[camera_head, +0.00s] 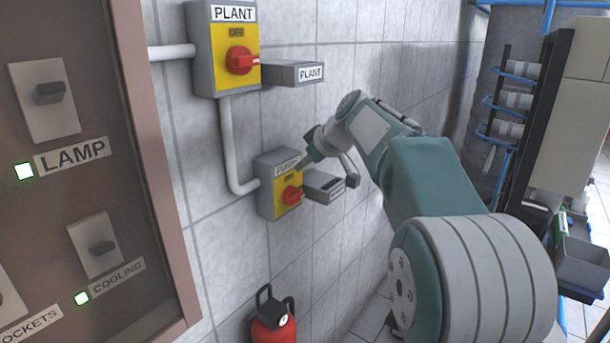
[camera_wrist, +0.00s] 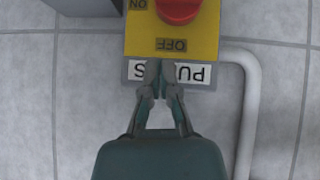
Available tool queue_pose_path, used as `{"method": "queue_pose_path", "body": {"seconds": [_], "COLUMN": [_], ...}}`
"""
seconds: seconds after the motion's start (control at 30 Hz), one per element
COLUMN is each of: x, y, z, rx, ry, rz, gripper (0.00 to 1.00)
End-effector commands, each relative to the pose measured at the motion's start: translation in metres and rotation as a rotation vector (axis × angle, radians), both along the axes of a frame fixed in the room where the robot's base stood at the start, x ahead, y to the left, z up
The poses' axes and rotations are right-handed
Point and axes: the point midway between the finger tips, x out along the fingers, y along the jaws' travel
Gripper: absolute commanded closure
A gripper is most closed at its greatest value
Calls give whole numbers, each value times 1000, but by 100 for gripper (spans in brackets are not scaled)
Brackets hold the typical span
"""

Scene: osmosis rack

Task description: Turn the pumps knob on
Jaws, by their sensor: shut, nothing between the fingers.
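The pumps switch box (camera_head: 266,187), grey with a yellow face, is on the tiled wall below the plant box. Its red knob (camera_head: 292,195) shows in the head view, and part of the knob (camera_wrist: 178,10) shows at the top edge of the wrist view. The box appears upside down in the wrist view, with its OFF mark (camera_wrist: 171,45) between the knob and the PUMPS label (camera_wrist: 196,74). My gripper (camera_wrist: 160,65) is shut and empty, its fingertips over the PUMPS label, apart from the knob. In the head view my gripper is at the box's upper right.
The plant box (camera_head: 201,47) with a red knob is above. A grey labelled box (camera_head: 324,186) juts out right of the pumps box. A conduit (camera_head: 231,150) runs along its left. A red extinguisher (camera_head: 273,323) stands below. A lamp and cooling panel (camera_head: 158,150) is at left.

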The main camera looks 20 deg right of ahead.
Motion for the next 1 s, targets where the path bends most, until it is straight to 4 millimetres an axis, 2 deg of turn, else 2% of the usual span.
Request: {"method": "queue_pose_path", "body": {"seconds": [0.33, 0.5, 0.7, 0.87, 1.0], "x": [-31, -47, -56, -59, -84], "y": [-14, -31, -42, -37, -17], "z": [40, 60, 70, 71, 63], "rx": [-7, -3, 0, -1, 6], "ry": [-3, -3, -1, 5, 54], "rz": [-2, -3, -2, -5, -58], "gripper": [100, 100, 100, 100, 100]}}
